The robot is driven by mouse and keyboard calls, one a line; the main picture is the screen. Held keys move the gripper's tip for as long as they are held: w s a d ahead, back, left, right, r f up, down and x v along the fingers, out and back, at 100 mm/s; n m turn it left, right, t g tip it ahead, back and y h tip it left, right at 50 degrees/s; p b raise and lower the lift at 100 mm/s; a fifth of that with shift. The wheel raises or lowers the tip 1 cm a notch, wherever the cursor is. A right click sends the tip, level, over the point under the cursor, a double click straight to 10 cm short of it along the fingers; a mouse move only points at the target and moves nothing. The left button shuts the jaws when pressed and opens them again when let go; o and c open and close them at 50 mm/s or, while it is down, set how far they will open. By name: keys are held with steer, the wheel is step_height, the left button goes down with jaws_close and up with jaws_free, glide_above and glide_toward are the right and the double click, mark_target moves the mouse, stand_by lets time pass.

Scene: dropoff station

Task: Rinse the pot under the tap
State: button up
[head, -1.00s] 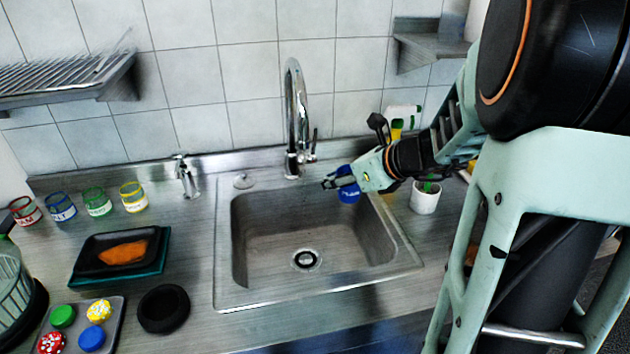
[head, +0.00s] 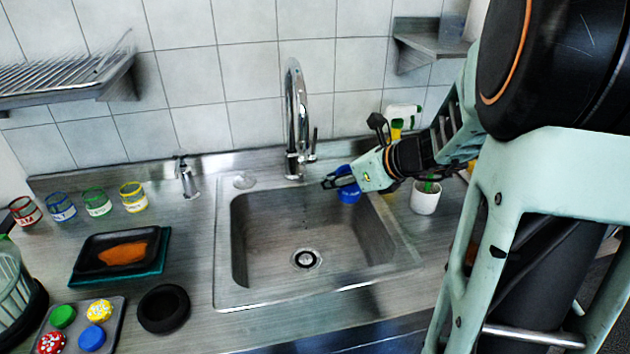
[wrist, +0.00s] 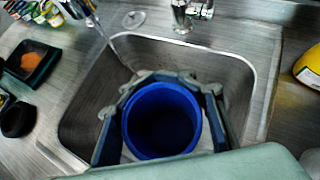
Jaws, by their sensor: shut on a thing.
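The blue pot (head: 349,194) is held over the right back part of the sink (head: 240,270). In the wrist view the pot (wrist: 161,151) is upright, with its round mouth facing the camera and its inside dark. My gripper (head: 332,182) is shut on it, one finger on each side. The chrome tap (head: 291,110) stands behind the sink, left of the pot. A thin streak like water runs down from its spout in the wrist view (wrist: 86,8). The pot is to one side of that streak, not under it.
Left are a soap dispenser (head: 184,175), several banded jars (head: 133,197), a black tray with an orange cloth (head: 85,265) and a black bowl (head: 163,310). The basin looks empty around its drain (head: 305,259).

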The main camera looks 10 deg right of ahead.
mark_target(352, 193)
steer(key=shift+w+d+p+v, duration=0.15)
steer(key=shift+p+v, duration=0.85)
steer(key=shift+v, duration=0.6)
steer(key=shift+w+d+p+v, duration=0.15)
steer(key=shift+p+v, duration=0.85)
steer(key=shift+v, duration=0.6)
steer(key=shift+s+r, duration=0.1)
